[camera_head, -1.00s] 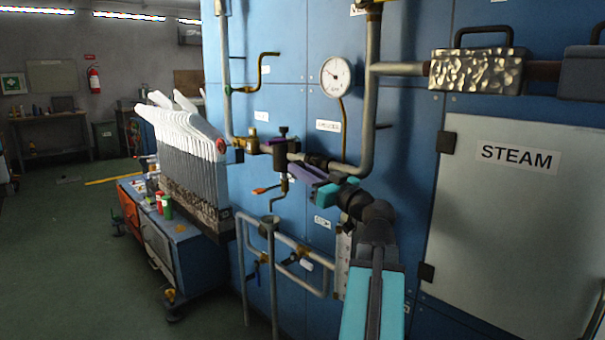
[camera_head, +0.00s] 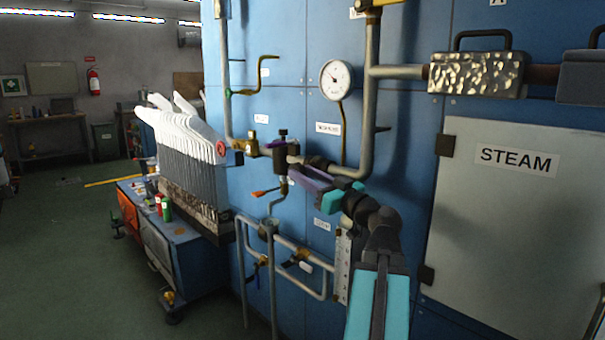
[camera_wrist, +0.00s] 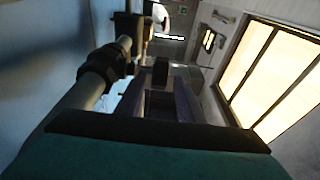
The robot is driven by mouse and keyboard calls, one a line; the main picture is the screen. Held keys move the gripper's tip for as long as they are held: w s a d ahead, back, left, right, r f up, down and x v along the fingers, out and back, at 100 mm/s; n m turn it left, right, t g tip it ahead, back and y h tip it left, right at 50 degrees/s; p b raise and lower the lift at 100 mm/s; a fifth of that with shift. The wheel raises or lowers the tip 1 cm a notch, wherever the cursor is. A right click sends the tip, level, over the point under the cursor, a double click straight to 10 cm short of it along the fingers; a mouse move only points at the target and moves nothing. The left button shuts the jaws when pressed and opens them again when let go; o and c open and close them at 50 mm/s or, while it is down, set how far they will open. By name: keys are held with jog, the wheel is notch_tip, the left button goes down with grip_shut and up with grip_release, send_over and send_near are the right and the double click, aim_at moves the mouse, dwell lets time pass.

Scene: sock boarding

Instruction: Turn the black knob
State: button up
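A small black knob (camera_head: 282,132) tops the brass valve on the pipework in the head view. A larger black block (camera_head: 280,158) sits just below it. My gripper (camera_head: 293,169), with purple fingers, reaches in from the right, close to this block. In the wrist view, the two purple fingers of my gripper (camera_wrist: 163,92) stand apart with a dark gap between them. A black block (camera_wrist: 160,71) shows at the far end of that gap. I cannot tell whether the fingers touch it, or whether it is the knob.
A grey pipe (camera_head: 368,120) with a gauge (camera_head: 336,78) runs close behind my gripper; its black fitting (camera_wrist: 101,66) is just left of the fingers in the wrist view. An orange-handled lever (camera_head: 262,193) hangs below. The STEAM door (camera_head: 515,230) is at right.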

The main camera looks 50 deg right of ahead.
jog(key=b+v, duration=0.9)
jog(key=v, duration=0.3)
dwell(0.5)
jog(key=shift+a, duration=0.1)
